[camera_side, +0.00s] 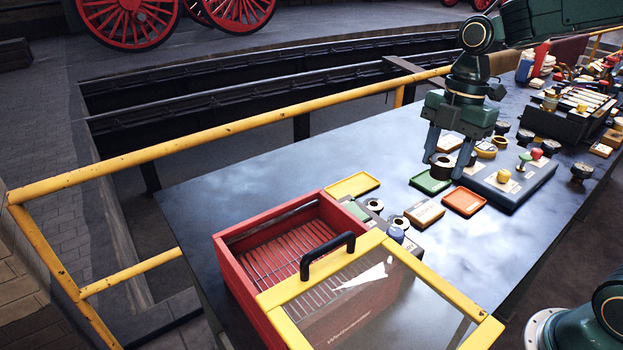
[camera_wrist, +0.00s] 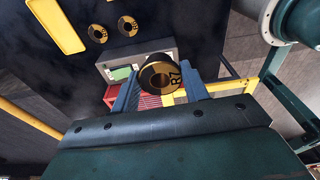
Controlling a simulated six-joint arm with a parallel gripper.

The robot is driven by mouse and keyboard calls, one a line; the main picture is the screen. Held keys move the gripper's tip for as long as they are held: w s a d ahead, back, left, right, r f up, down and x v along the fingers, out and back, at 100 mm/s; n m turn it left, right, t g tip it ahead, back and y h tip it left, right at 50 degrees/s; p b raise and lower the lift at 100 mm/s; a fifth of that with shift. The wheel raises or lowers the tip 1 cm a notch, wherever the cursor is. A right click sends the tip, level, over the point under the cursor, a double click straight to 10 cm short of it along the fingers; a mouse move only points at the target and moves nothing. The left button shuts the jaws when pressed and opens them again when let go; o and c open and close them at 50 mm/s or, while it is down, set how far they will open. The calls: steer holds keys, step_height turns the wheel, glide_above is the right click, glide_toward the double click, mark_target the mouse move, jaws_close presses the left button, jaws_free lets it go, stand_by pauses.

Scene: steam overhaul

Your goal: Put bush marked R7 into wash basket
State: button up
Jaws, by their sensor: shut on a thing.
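The bush marked R7 (camera_wrist: 177,77) is a dark ring with a brass-coloured face, its mark readable in the wrist view. My gripper (camera_wrist: 159,90) is shut on it. In the side view my gripper (camera_side: 446,164) points down with the bush (camera_side: 442,161) between its fingers, above or near the table by the green tray. Whether the bush touches the table cannot be told. The wash basket (camera_side: 235,275) is a red box with a wire rack, at the table's near left. A yellow-framed clear lid (camera_side: 285,303) with a black handle overlaps its near right part; its far left part shows uncovered.
A grey block with knobs (camera_side: 510,183) stands right. The table's far left is clear.

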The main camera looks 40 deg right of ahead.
steer(key=w+a+r+n, duration=0.2)
steer(key=a+n, duration=0.1)
steer(key=a, duration=0.5)
steer(key=w+a+r+n, duration=0.2)
steer(key=a, duration=0.6)
steer(key=w+a+r+n+g, duration=0.1)
steer(key=w+a+r+n, duration=0.1)
steer(key=a, duration=0.7)
steer(key=shift+w+n, duration=0.35)
steer(key=shift+n, duration=0.45)
glide_above(306, 253)
steer(key=s+a, duration=0.2)
steer(key=s, duration=0.1)
step_height(306, 253, down, 16)
steer(key=shift+s+a+r, duration=0.15)
steer(key=shift+r, duration=0.05)
steer(key=shift+f, duration=0.15)
steer(key=shift+f, duration=1.95)
steer(key=shift+f, duration=0.15)
